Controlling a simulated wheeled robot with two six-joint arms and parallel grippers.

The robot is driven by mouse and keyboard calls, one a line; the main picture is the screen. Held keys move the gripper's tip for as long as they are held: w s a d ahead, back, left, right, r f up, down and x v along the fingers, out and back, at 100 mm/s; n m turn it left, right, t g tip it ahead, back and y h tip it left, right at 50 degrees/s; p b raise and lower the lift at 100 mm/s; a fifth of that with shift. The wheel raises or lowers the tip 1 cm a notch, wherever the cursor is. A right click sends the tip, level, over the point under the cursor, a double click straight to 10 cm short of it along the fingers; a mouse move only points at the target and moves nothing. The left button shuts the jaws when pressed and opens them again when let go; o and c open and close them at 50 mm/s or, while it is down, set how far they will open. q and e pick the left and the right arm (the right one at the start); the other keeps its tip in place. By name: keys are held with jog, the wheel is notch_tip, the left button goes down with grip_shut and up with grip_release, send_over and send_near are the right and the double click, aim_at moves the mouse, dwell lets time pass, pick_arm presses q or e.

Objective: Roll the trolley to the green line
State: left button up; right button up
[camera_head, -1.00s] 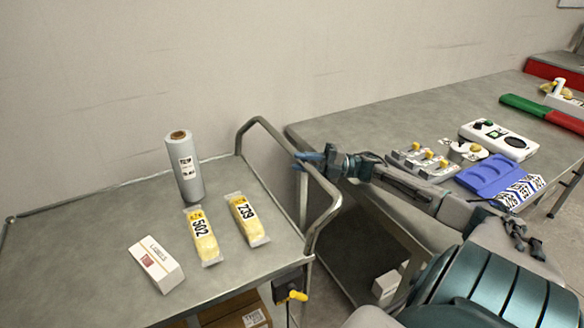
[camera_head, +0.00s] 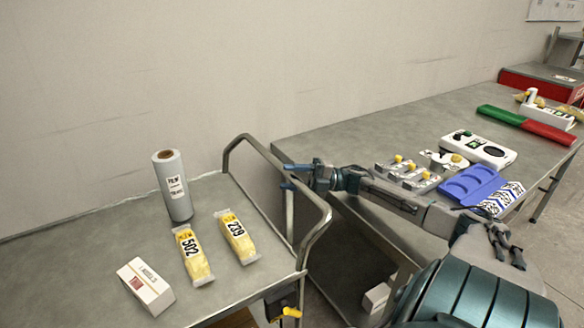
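The trolley (camera_head: 90,235) is the grey metal cart at the left, with a bent tube handle (camera_head: 252,149) at its right end. My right gripper (camera_head: 290,176) reaches in from the right to this handle. Its blue fingers look spread, one above and one below the bar; I cannot tell whether they touch it. On the trolley stand a film roll (camera_head: 172,187), two yellow packs marked 502 (camera_head: 192,256) and 239 (camera_head: 237,238), and a white labels box (camera_head: 146,287). No green line on the floor is visible. My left gripper is out of view.
A long grey table (camera_head: 330,147) stands close behind and right of the trolley. It holds a blue tray (camera_head: 470,184), a white device (camera_head: 479,148) and a green-and-red strip (camera_head: 525,124). A pale wall runs behind. Some floor shows at the lower right.

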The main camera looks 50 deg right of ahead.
jog(key=shift+d, duration=0.1)
jog(key=shift+s+d+f, duration=0.1)
jog(key=shift+s+d, duration=0.15)
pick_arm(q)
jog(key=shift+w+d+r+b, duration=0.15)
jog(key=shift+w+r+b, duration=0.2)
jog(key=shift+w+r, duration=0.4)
pick_arm(e)
jog(key=v, duration=0.6)
jog(key=shift+s+d, duration=0.2)
jog(key=shift+d, duration=0.05)
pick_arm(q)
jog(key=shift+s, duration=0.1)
